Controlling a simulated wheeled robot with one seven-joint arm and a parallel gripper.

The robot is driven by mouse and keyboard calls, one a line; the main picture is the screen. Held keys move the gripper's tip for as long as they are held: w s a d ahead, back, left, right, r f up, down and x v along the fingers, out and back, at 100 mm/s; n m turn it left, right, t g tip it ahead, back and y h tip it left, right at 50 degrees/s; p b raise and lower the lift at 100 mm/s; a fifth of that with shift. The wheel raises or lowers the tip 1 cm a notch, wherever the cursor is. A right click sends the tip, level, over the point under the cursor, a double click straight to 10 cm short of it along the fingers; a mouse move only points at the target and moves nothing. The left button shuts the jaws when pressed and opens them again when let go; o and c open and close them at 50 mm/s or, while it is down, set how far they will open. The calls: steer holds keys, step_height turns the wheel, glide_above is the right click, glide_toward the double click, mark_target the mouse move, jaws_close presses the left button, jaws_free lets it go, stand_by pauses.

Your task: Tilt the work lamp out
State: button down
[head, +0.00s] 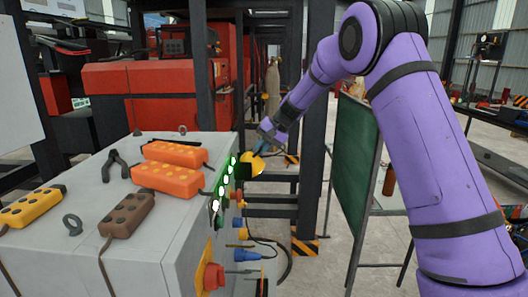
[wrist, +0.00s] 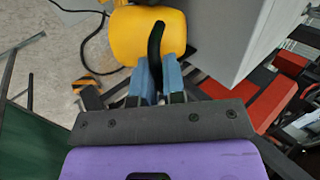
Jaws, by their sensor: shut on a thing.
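The yellow work lamp (head: 251,166) is at the side of the grey cabinet (head: 165,236), near its far right corner. In the wrist view, the rounded yellow lamp body (wrist: 128,36) fills the top middle, and a curved black handle (wrist: 156,38) stands out in front of it. My gripper (head: 262,147) reaches the lamp from the upper right. In the wrist view, the blue fingers of my gripper (wrist: 157,70) are shut on the black handle, one on each side. The lamp's mount is hidden.
A green board (head: 357,165) stands to the right. Dark steel posts stand behind.

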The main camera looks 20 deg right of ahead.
steer(key=shift+w+a+r+g+h, duration=0.1)
steer(key=shift+a+r+g+h, duration=0.1)
steer(key=shift+a+h, duration=0.3)
steer(key=shift+w+a+r+g+h, duration=0.1)
steer(key=shift+a+r+g+h, duration=0.1)
steer(key=shift+h, duration=0.5)
steer(key=c, duration=1.3)
jaws_free()
steer(key=shift+o, duration=0.2)
steer(key=v, duration=1)
steer(key=shift+r, duration=0.4)
steer(key=shift+s, duration=0.1)
